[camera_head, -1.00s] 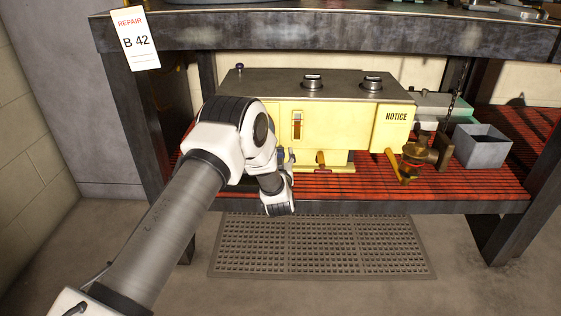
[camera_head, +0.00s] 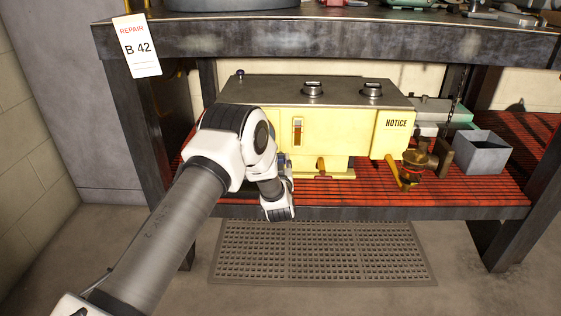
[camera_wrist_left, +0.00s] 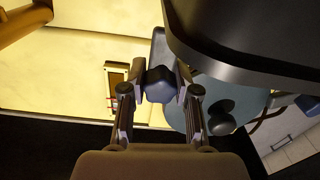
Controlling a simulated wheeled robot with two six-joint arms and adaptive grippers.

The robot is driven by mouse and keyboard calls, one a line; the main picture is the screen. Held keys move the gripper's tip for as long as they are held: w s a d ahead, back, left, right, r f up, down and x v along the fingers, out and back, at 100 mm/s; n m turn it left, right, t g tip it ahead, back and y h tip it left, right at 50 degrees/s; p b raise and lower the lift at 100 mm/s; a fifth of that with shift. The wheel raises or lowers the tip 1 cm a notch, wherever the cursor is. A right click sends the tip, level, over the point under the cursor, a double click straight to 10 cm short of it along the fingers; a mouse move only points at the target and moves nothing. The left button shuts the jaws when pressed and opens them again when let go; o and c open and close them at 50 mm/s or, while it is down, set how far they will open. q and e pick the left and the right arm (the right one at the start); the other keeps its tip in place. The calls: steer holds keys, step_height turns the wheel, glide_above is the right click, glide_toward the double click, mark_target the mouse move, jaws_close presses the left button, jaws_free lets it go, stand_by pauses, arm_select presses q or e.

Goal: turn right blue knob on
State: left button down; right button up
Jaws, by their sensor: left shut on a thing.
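A yellow machine (camera_head: 350,135) with a dark top stands on the red shelf. A blue-grey knob (camera_wrist_left: 160,85) with a lobed edge shows in the left wrist view, in front of the machine's pale yellow face. My left gripper (camera_wrist_left: 160,92) is shut on it, with one finger on each side. In the head view, my left gripper (camera_head: 284,163) is at the machine's lower front left, mostly behind my wrist, with a small bit of blue by it. The knob's turn position cannot be told. My right gripper is in neither view.
Two dark knobs stand on the machine's top, one at the middle (camera_head: 313,88) and one at the right (camera_head: 371,89). A brass valve (camera_head: 417,160) and a grey open box (camera_head: 482,152) are to the right. The upper bench (camera_head: 330,35) overhangs the shelf (camera_head: 455,190).

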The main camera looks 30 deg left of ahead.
arm_select(q)
steer(key=m+p, duration=0.1)
steer(key=p, duration=0.1)
steer(key=m+p, duration=0.2)
steer(key=shift+r+m, duration=0.25)
steer(key=shift+m, duration=0.05)
steer(key=m+p, duration=0.3)
steer(key=shift+f+m, duration=0.1)
steer(key=shift+m, duration=0.2)
steer(key=m+p, duration=0.2)
steer(key=m, duration=0.1)
steer(key=shift+m, duration=0.3)
steer(key=m+p, duration=0.1)
steer(key=m, duration=0.1)
steer(key=shift+a+m+p, duration=0.1)
steer(key=shift+m+p, duration=0.2)
steer(key=shift+m, duration=0.1)
steer(key=m+p, duration=0.1)
steer(key=m, duration=0.2)
steer(key=shift+m+t, duration=0.3)
steer(key=shift+m, duration=0.1)
steer(key=m+p, duration=0.1)
steer(key=m, duration=0.2)
steer(key=shift+m+p, duration=0.55)
steer(key=shift+m, duration=1.15)
